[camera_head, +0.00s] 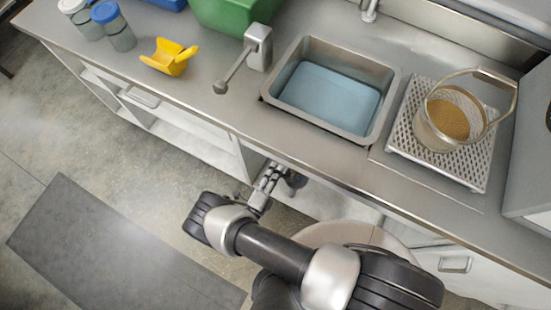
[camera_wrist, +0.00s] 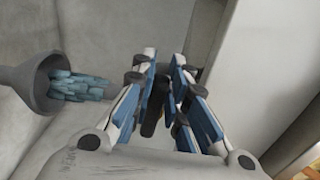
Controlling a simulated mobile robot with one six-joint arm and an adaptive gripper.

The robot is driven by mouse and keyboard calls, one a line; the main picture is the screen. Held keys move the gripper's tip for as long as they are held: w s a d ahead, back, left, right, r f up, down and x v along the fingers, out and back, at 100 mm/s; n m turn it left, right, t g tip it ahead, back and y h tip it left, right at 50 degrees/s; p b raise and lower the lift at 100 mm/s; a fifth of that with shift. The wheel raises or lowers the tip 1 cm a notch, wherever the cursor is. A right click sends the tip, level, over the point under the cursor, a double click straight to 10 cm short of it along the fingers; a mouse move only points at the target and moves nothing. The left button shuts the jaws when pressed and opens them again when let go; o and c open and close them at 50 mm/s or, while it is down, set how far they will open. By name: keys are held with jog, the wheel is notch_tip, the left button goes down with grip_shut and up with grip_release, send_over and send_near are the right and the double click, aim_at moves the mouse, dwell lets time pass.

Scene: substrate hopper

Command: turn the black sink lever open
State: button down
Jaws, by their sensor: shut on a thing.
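The steel sink (camera_head: 385,110) is set in the counter and has a light blue fill in its basin. My gripper (camera_head: 271,176) is below the counter's front edge, under the sink side. In the wrist view my gripper (camera_wrist: 162,75) has its fingers closed around a narrow black piece, the black sink lever (camera_wrist: 150,117). Only part of the lever shows between the fingers. Its pivot is hidden, so I cannot tell its angle. In the head view the lever is not clear behind the gripper and counter edge.
A dark grey funnel-like opening (camera_wrist: 40,84) holding blue pieces is left of the fingers. A pale upright panel (camera_wrist: 243,60) stands close on the right. A perforated tray (camera_head: 470,172) with a basket (camera_head: 426,128), a yellow scoop (camera_head: 165,58) and a green bin (camera_head: 225,14) are on the counter (camera_head: 330,160).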

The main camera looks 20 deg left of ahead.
jog(key=shift+d+f+n, duration=0.15)
jog(key=shift+f+n, duration=0.15)
jog(key=shift+n, duration=0.2)
jog(key=c, duration=1.6)
grip_release()
jog(key=shift+o, duration=0.2)
jog(key=s+a, duration=0.1)
jog(key=s, duration=1.1)
jog(key=shift+s, duration=0.1)
